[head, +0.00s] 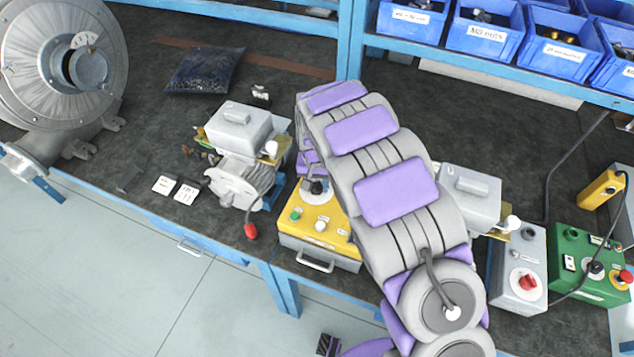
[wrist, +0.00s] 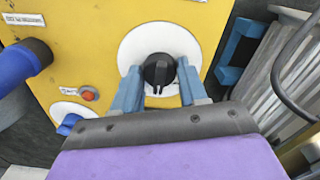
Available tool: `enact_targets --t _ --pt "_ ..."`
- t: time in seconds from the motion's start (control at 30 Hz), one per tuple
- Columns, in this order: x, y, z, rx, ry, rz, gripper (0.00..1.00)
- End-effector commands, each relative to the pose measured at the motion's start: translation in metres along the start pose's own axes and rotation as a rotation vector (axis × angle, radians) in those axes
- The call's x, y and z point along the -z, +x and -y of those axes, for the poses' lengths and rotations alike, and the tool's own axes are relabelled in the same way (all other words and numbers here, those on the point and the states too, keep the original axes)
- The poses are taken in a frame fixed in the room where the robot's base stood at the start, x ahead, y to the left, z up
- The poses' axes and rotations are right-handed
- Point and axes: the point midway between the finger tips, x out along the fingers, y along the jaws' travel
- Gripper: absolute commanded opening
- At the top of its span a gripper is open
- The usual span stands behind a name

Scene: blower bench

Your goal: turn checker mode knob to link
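A round black knob (wrist: 158,72) on a white disc (wrist: 128,50) sits on a yellow panel (wrist: 90,30) in the wrist view. My gripper (wrist: 160,75) has its two blue-grey fingers on either side of the knob, apart from each other. The fingertips are very close to the knob's sides, and firm contact is not clear. The knob's marking points toward the bottom of the picture; the position labels cannot be read.
Beside the knob are a red button (wrist: 89,95), a blue knob (wrist: 70,122) and a blue cylinder (wrist: 22,62). The bench also holds a grey box with a red knob (head: 518,270), a green box (head: 590,265), a motor (head: 240,180) and a large blower (head: 60,70).

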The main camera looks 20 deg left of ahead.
Motion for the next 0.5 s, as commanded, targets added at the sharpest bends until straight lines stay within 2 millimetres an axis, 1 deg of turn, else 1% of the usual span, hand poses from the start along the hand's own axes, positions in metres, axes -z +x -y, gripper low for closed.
enact_targets --t 0.03,0.33,0.5 --pt "0.0 0.0001 -0.0001 0.0 0.0 0.0 0.38" --pt "-0.0011 -0.0014 -0.0012 0.006 0.0 -0.001 0.09" --pt "-0.0018 -0.0018 -0.0004 0.002 -0.005 -0.001 0.09"
